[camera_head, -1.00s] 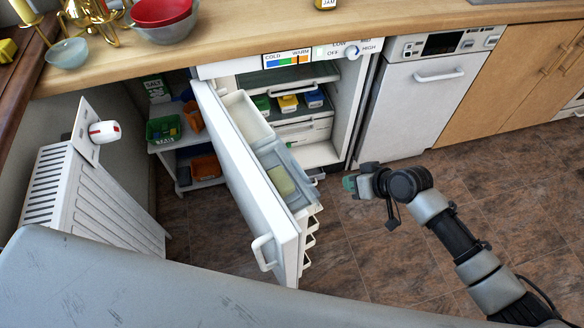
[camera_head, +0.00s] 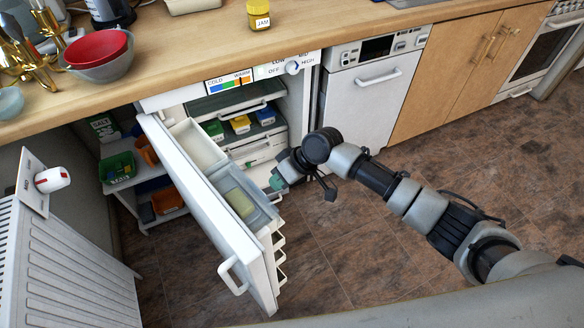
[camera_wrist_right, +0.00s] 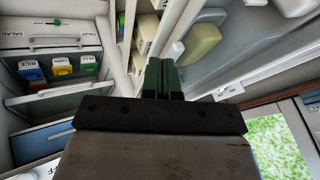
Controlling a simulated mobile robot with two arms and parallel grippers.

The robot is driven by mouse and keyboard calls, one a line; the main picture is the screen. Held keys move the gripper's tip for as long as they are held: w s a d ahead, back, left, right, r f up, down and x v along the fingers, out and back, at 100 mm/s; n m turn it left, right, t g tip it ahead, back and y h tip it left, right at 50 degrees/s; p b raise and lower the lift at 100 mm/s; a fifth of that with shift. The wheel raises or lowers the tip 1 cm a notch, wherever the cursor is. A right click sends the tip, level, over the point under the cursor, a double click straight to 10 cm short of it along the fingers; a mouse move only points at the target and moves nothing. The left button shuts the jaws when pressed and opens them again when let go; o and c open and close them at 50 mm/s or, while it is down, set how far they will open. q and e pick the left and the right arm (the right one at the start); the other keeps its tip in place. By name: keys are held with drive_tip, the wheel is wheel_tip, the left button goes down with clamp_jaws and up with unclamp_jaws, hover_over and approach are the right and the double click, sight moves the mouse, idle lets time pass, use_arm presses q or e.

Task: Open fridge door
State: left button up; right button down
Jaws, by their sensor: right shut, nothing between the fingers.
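The fridge door (camera_head: 200,205) stands wide open, swung out toward the lower left, with its white handle (camera_head: 229,277) on the outer face near the free edge. The fridge interior (camera_head: 245,105) shows shelves and drawers with several coloured boxes. My right gripper (camera_head: 277,179) is beside the inner side of the door, in front of the fridge opening. In the right wrist view its green fingers (camera_wrist_right: 160,78) are together with nothing between them, and door shelves (camera_wrist_right: 215,45) show around them. I cannot tell whether it touches the door. My left gripper is not in view.
A radiator (camera_head: 60,260) stands left of the door, with a side shelf (camera_head: 150,190) behind it. A white dishwasher (camera_head: 365,110) is right of the fridge. The tiled floor at right is clear.

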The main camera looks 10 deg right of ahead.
drive_tip(key=shift+s+a+r, duration=0.1)
drive_tip(key=shift+s+a, duration=0.35)
drive_tip(key=shift+a, duration=0.2)
drive_tip(key=shift+s+a+r, duration=0.1)
drive_tip(key=shift+s+a, duration=0.3)
drive_tip(key=shift+a, duration=0.2)
